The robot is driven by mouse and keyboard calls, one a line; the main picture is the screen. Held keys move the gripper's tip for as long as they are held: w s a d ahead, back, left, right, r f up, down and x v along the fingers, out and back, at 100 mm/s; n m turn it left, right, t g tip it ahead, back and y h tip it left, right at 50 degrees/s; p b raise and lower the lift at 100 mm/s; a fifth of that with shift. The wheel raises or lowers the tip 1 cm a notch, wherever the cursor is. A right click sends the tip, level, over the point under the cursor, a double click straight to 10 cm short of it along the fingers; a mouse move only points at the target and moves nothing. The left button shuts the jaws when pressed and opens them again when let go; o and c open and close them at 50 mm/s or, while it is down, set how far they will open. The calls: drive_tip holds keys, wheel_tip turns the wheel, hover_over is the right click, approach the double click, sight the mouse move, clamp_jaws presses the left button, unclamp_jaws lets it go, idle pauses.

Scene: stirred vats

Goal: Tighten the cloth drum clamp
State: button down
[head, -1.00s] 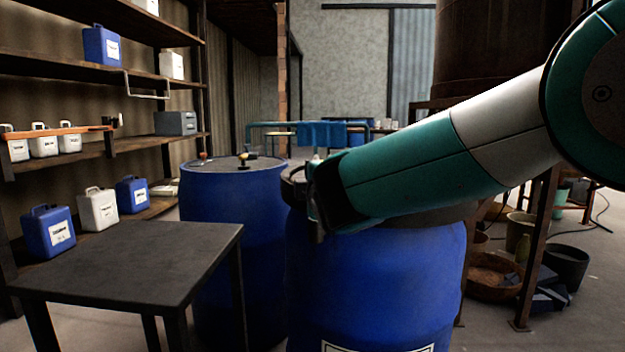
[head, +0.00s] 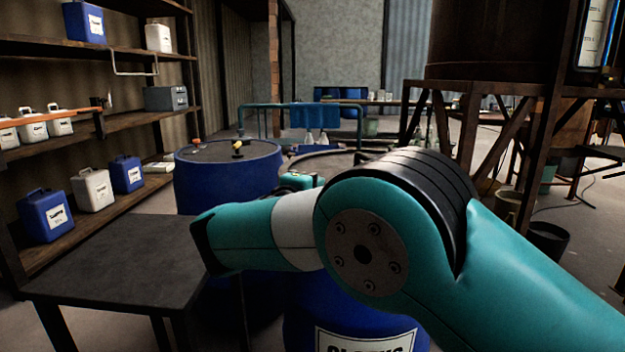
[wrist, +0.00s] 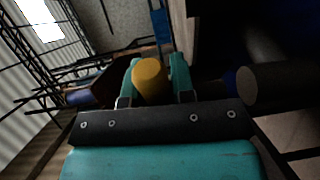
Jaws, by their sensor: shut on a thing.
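In the wrist view, my gripper (wrist: 150,82) is shut on a round yellow-orange knob (wrist: 150,72), with one teal finger on each side of it. What the knob is fixed to is hidden. In the head view, the near blue drum (head: 302,325) stands below my arm, with a partly cut-off white label (head: 366,339). My arm hides its top, and the clamp cannot be made out there. My gripper's fingers are hidden behind the arm in the head view. A second blue drum (head: 226,184) stands behind, with a small yellow knob (head: 238,147) on its dark lid.
A dark table (head: 125,262) stands at the front left. Shelves (head: 100,135) with blue and white canisters line the left wall. A large tank on a steel frame (head: 470,135) stands at the right, with a bucket (head: 548,240) on the floor. Open floor shows at the far right.

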idle(0.4)
drive_tip(key=c, duration=1)
unclamp_jaws()
drive_tip(key=shift+o, duration=0.2)
